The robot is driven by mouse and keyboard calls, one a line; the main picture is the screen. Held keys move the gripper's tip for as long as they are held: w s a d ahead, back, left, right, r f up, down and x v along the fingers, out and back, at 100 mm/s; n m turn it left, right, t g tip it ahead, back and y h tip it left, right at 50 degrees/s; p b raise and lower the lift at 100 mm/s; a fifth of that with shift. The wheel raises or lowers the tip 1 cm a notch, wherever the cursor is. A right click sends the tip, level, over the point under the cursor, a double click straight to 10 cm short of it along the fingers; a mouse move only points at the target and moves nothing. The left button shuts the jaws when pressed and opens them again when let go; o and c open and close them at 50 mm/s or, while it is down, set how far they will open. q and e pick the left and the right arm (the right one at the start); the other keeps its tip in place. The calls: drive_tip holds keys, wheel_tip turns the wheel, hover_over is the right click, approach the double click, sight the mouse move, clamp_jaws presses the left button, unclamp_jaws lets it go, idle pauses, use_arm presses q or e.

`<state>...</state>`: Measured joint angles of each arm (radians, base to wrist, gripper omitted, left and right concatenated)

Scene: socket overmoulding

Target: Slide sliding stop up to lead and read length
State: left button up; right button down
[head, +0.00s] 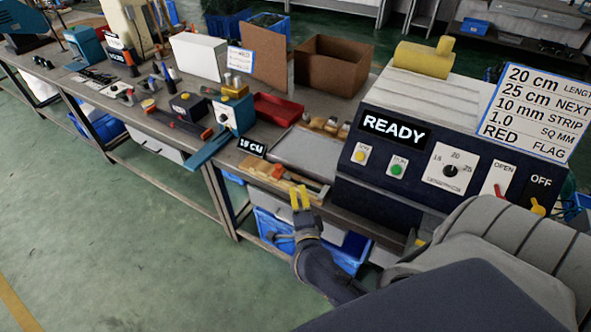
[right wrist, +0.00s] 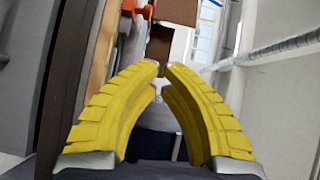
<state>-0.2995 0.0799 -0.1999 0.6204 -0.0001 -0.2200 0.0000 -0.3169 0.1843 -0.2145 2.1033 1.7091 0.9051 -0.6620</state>
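A wooden gauge board (head: 262,172) lies at the front edge of the bench, with a small red piece (head: 278,171) on it. A black display (head: 252,147) reading "15 CM" stands just behind it. I cannot clearly make out the sliding stop or the lead at this size. My right gripper (head: 300,197) is at the board's right end, at the bench edge. Its yellow fingers (right wrist: 160,72) curve toward each other with a narrow gap at the tips. A small pale piece (right wrist: 158,88) shows between them; I cannot tell whether they touch it. My left gripper is out of view.
A dark machine (head: 400,150) showing "READY" stands at right, with a sign (head: 533,108) listing 20 cm length. A grey tray (head: 308,150), a red bin (head: 277,109) and a cardboard box (head: 331,66) are behind the board. Blue crates (head: 275,232) sit below the bench.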

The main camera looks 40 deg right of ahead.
sight(289, 177)
drive_tip(key=shift+g, duration=0.5)
drive_tip(key=x, duration=0.6)
drive_tip(key=d+f+x, duration=0.1)
drive_tip(key=x, duration=0.2)
drive_tip(key=shift+d+f, duration=0.15)
drive_tip(key=w, duration=0.2)
drive_tip(key=shift+w+a+f, duration=0.3)
drive_tip(key=shift+w, duration=0.05)
drive_tip(key=shift+w+a+f, duration=0.1)
drive_tip(key=shift+w+a, duration=0.1)
drive_tip(key=shift+w, duration=0.45)
